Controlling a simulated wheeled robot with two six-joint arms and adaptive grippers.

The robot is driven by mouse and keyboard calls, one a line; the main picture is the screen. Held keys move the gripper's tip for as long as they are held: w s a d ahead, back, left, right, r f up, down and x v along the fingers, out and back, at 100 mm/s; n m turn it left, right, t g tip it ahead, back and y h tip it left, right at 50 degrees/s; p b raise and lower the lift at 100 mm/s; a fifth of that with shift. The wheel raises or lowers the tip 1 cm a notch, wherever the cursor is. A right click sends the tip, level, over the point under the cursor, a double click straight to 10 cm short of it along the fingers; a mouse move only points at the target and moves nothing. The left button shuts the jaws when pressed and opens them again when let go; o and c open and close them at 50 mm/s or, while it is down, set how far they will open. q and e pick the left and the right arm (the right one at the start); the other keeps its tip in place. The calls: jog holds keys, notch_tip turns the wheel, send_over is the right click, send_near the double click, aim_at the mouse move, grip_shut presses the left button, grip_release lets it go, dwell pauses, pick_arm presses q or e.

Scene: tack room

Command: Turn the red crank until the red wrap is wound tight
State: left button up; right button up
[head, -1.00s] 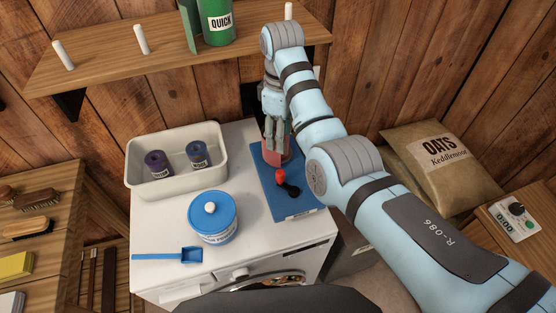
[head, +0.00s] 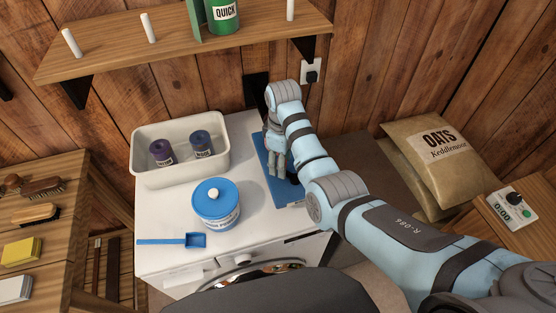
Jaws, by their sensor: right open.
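The blue base of the winder (head: 286,195) sits at the right side of the white machine top. My right gripper (head: 278,165) is open, pointing down over the base, with its fingers low near the crank's place. A bit of the black crank arm shows beside the fingers. The red crank knob and the red wrap are hidden behind my right gripper and arm, so I cannot tell whether the fingers touch the knob. My left gripper is not in view.
A cream tray (head: 141,178) with two rolled wraps (head: 161,153) stands on the left of the machine top. A blue-lidded tub (head: 222,213) and a blue scoop (head: 185,241) are in front of it. A wooden shelf (head: 110,50) hangs above.

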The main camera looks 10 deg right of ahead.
jog(key=shift+w, duration=0.1)
grip_shut()
